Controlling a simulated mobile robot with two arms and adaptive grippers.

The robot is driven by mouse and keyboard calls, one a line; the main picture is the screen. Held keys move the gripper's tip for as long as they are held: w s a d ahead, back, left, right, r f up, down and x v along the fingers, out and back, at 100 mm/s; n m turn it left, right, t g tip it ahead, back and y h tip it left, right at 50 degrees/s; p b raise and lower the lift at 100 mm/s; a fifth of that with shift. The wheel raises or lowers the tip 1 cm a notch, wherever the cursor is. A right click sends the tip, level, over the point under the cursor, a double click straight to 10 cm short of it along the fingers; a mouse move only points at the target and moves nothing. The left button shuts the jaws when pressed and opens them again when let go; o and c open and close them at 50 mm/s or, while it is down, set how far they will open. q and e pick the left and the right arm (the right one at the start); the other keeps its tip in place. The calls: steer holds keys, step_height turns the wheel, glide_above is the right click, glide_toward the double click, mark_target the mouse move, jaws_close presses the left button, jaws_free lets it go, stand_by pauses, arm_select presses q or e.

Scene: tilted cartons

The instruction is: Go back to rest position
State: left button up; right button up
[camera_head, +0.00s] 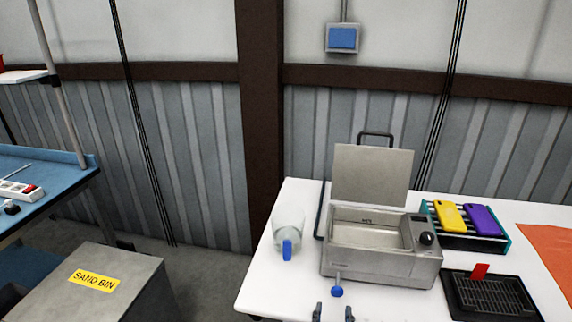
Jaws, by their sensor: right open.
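My right gripper (333,314) shows only at its fingertips, at the bottom edge of the head view. The two dark fingertips are apart, with nothing seen between them. They are in front of the metal bath with its lid raised (378,262), near the white table's front edge. A blue ball-ended handle (337,291) shows just above the fingertips; I cannot tell whether it touches them. The rest of the right arm is out of the frame. My left gripper is not in view.
On the white table (262,287) are a clear jug with a blue handle (287,243), a rack (468,241) holding a yellow and a purple case, a black tray (492,297) and an orange mat (550,250). A sand bin (105,285) and blue workbench (50,190) stand left.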

steer(key=s+a+n+g+y, duration=0.5)
steer(key=s+a+n+y, duration=0.25)
steer(key=y, duration=0.35)
steer(key=s+d+f+m+g+h, duration=0.1)
steer(key=s+d+f+g+h, duration=0.2)
steer(key=s+d+g, duration=0.35)
steer(key=s+d+f+m+g+h, duration=0.2)
steer(key=s+d+f+g+h, duration=0.1)
steer(key=s+d, duration=0.6)
steer(key=s+a+f, duration=0.1)
steer(key=s+f, duration=0.1)
steer(key=f, duration=1.2)
steer(key=s+a+f, duration=0.1)
steer(key=f, duration=1.2)
steer(key=s+d+f+g, duration=0.2)
steer(key=s+d+f, duration=0.1)
steer(key=s+f, duration=1.1)
steer(key=shift+s+d+f+n+h, duration=0.2)
steer(key=shift+s+f+n+h, duration=0.15)
steer(key=shift+s, duration=0.75)
